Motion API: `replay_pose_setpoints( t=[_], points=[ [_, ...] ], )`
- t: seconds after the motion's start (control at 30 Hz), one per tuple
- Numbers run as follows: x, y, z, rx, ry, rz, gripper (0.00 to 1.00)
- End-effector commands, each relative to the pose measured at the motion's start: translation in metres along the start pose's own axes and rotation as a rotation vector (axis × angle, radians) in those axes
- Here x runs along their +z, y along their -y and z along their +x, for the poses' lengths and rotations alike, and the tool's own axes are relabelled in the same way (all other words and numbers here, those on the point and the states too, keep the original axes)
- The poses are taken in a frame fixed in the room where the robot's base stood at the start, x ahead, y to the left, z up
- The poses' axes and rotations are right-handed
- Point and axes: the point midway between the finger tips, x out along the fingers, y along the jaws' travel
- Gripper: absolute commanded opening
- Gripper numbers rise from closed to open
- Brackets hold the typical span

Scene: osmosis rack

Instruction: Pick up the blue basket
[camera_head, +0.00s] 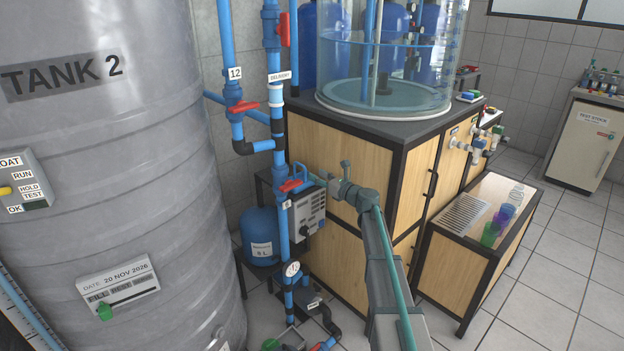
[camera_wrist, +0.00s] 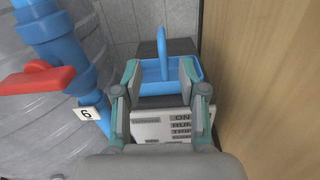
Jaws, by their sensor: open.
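The blue basket (camera_wrist: 150,88) shows in the wrist view, with an upright looped handle (camera_wrist: 162,50). It rests on a dark surface behind a grey control box (camera_wrist: 172,126). My gripper (camera_wrist: 160,68) is open. In the picture, its two fingers lie to either side of the handle and overlap the basket's sides; I cannot tell whether they touch it. In the head view, the basket (camera_head: 312,180) is small and partly hidden by pipework and my gripper (camera_head: 322,176), which reaches toward it from the right.
A blue pipe with a red valve handle (camera_wrist: 37,78) stands close on the left in the wrist view. A wooden cabinet (camera_head: 348,165) is close on the right. The large grey tank (camera_head: 110,200) is to the left. A low cabinet with coloured cups (camera_head: 490,234) stands farther right.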

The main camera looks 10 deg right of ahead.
Motion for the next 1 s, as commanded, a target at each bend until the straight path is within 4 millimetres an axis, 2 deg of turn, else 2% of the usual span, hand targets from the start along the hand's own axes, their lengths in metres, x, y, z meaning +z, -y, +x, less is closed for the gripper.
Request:
replay_pose_setpoints(
  t=[0.1,0.23,0.5,0.77,1.0],
  points=[
    [0.001,0.002,0.0,-0.013,0.006,0.092,0.41],
    [0.001,0.002,0.008,-0.012,0.004,0.122,0.41],
    [0.001,0.004,0.045,-0.011,0.003,0.12,0.41],
    [0.001,0.004,0.061,-0.011,0.003,0.119,0.41],
    [0.005,0.01,0.092,-0.01,0.003,0.119,0.41]
  ],
)
